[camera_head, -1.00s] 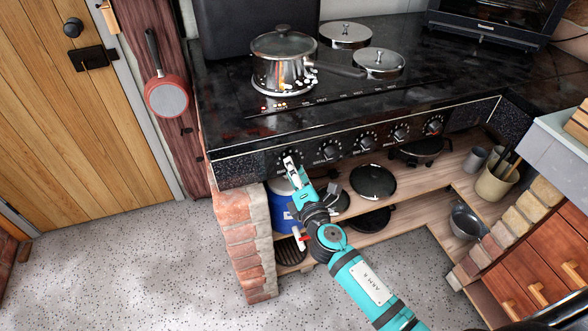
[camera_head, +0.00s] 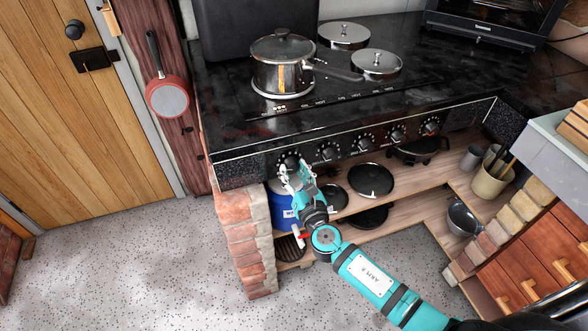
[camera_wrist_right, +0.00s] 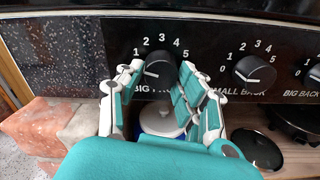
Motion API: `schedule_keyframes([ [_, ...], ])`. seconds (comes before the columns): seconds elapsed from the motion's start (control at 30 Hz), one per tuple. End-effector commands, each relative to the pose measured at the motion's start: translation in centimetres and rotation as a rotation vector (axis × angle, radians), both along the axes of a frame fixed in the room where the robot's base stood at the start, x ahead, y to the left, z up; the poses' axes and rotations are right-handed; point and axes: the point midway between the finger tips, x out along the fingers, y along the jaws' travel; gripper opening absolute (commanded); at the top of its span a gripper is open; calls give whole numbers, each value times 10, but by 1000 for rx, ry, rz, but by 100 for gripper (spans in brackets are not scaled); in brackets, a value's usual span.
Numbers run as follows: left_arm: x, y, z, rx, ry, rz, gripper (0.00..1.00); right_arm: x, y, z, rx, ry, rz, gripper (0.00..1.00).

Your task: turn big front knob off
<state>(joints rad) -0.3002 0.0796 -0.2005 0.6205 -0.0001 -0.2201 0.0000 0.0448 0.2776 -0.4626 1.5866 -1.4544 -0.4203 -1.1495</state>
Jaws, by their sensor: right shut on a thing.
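The big front knob (camera_head: 290,161) is the leftmost black knob on the stove's front panel. In the right wrist view the knob (camera_wrist_right: 160,66) has a dial from 1 to 5 above it, and its white pointer line lies toward the lower left; the 0 mark is hidden. My right gripper (camera_head: 292,170) is at the knob, its teal and white fingers on either side and shut on it. The label below the knob is partly covered by the fingers. A steel pot (camera_head: 283,62) with a glass lid stands on the front left hob. My left gripper is not in view.
More knobs run to the right; the small back knob (camera_wrist_right: 254,74) is closest. Two lidded pans (camera_head: 377,65) stand on the black stove top. Below are wooden shelves with pans and a blue pot (camera_head: 281,207), beside a brick pillar (camera_head: 243,245).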

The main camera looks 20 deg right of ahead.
Motion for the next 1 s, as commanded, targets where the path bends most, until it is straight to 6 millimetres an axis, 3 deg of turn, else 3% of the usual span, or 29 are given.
schedule_keyframes([
  [0.4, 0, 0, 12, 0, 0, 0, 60, 0, -1, 0, -226, -6, 1, 4],
  [1.0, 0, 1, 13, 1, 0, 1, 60, 0, -1, -1, -272, -8, 1, 4],
])
